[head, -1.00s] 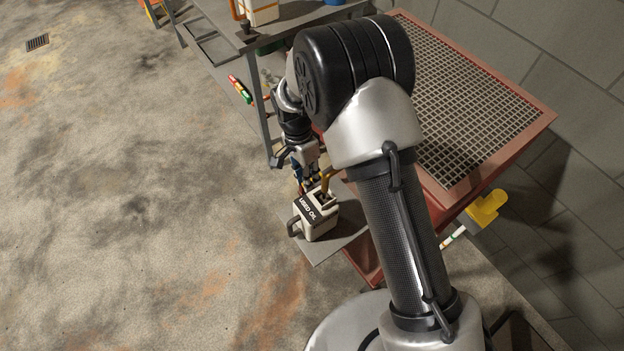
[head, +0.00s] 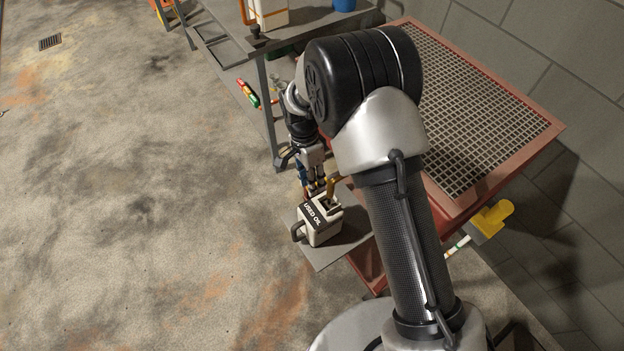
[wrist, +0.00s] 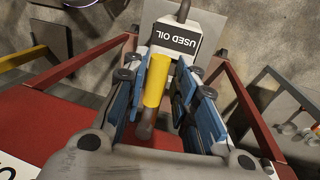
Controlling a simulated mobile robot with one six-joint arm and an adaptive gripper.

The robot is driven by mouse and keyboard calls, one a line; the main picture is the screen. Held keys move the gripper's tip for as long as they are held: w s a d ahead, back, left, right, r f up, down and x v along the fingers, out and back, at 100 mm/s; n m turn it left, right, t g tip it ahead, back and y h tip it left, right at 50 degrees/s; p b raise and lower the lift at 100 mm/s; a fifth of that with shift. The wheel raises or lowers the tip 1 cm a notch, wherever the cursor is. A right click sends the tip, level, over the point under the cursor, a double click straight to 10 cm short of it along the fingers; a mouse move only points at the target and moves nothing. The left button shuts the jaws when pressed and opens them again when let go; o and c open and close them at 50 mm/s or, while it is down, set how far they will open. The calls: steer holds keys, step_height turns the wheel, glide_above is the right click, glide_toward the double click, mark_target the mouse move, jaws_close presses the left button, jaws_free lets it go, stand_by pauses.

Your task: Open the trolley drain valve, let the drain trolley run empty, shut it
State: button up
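The red drain trolley (head: 480,190) with a grid top stands at the right. Its drain valve shows a yellow lever (wrist: 157,80), which also appears in the head view (head: 332,186). My gripper (wrist: 163,95) has its blue-padded fingers on either side of this lever, with a narrow gap showing on the right side. In the head view the gripper (head: 314,184) points down at the valve. A white can marked USED OIL (head: 320,222) stands just beside the valve on a grey plate (head: 330,256). The valve body and any oil flow are hidden.
A grey workbench (head: 225,40) stands behind my arm, with a white container (head: 270,12) on it. A red and green object (head: 248,93) lies on its lower shelf. A yellow-handled item (head: 492,218) is at the trolley's right side. The floor at left is clear.

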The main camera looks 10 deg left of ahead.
step_height(320, 180, up, 12)
steer(key=w+a, duration=0.1)
steer(key=shift+w+a, duration=0.3)
steer(key=shift+w, duration=0.05)
steer(key=shift+f, duration=0.1)
stand_by(0.4)
steer(key=s+d+r+n+t+y, duration=0.15)
steer(key=s+d+r, duration=0.25)
steer(key=d+r, duration=0.4)
steer(key=s+d+r+n+t, duration=0.1)
steer(key=s+d+r+n, duration=0.2)
steer(key=d+r, duration=0.5)
steer(key=s+d+r+n+t, duration=0.1)
steer(key=s+d, duration=0.3)
steer(key=s, duration=0.4)
steer(key=s+d+r+n+t, duration=0.2)
steer(key=s+d+n, duration=0.2)
steer(key=s, duration=0.4)
steer(key=shift+s+d+r+t, duration=0.25)
steer(key=shift+s+t, duration=0.05)
steer(key=shift+t, duration=0.05)
stand_by(3.0)
